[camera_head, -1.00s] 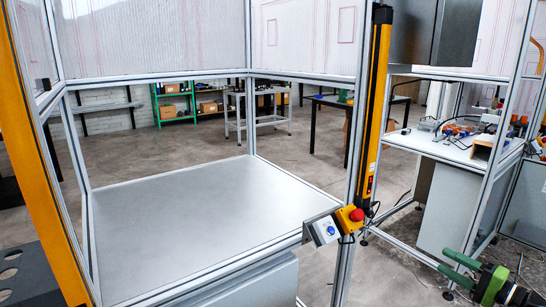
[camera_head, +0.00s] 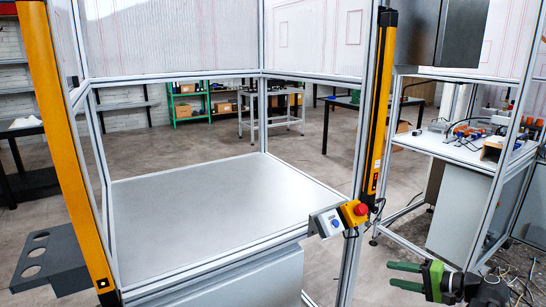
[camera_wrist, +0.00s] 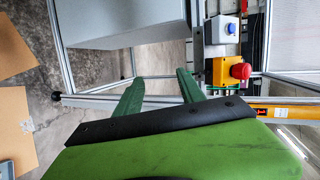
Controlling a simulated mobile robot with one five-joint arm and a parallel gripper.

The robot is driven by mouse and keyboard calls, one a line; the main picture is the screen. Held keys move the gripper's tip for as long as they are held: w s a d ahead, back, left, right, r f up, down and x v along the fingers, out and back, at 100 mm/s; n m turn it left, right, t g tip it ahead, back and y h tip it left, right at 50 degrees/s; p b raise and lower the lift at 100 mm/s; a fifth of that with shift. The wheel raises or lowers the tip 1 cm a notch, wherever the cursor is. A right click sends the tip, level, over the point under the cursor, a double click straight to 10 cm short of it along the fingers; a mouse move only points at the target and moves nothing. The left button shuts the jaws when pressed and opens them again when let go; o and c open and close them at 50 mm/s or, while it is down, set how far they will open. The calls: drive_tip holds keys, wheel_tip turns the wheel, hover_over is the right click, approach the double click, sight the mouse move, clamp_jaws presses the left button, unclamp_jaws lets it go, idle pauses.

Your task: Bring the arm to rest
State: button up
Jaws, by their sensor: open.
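My gripper (camera_head: 391,274) shows at the lower right of the head view, with its two green fingers pointing left. They are apart, with nothing between them. The gripper is in front of and to the right of the silver post with the button boxes, apart from it in the picture. In the wrist view my gripper (camera_wrist: 160,78) shows its two green fingers spread beyond a black bar and a green body. No object is held.
A red emergency stop (camera_head: 361,209) and a blue button (camera_head: 335,223) sit on the post beside the yellow light curtain (camera_head: 378,110). A bare metal table (camera_head: 225,205) fills the cell. A white workbench (camera_head: 465,152) stands at right. Cables (camera_head: 520,265) lie on the floor.

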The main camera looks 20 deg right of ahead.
drive_tip(key=w+a+f+n+g, duration=0.3)
drive_tip(key=w+a+f+g, duration=0.15)
drive_tip(key=a, duration=0.55)
drive_tip(key=w+a+f+n+g, duration=0.2)
drive_tip(key=w+a+f+g, duration=0.3)
drive_tip(key=a, duration=0.6)
drive_tip(key=s+a+f+n+g+h, duration=0.1)
drive_tip(key=a+f+n+h, duration=0.25)
drive_tip(key=a, duration=0.55)
drive_tip(key=a+f+n+g+h, duration=0.2)
drive_tip(key=a+f+n+h, duration=0.15)
drive_tip(key=a, duration=0.65)
wheel_tip(320, 180, up, 14)
drive_tip(key=p, duration=1.3)
drive_tip(key=shift+d+m, duration=0.3)
drive_tip(key=shift+d, duration=0.1)
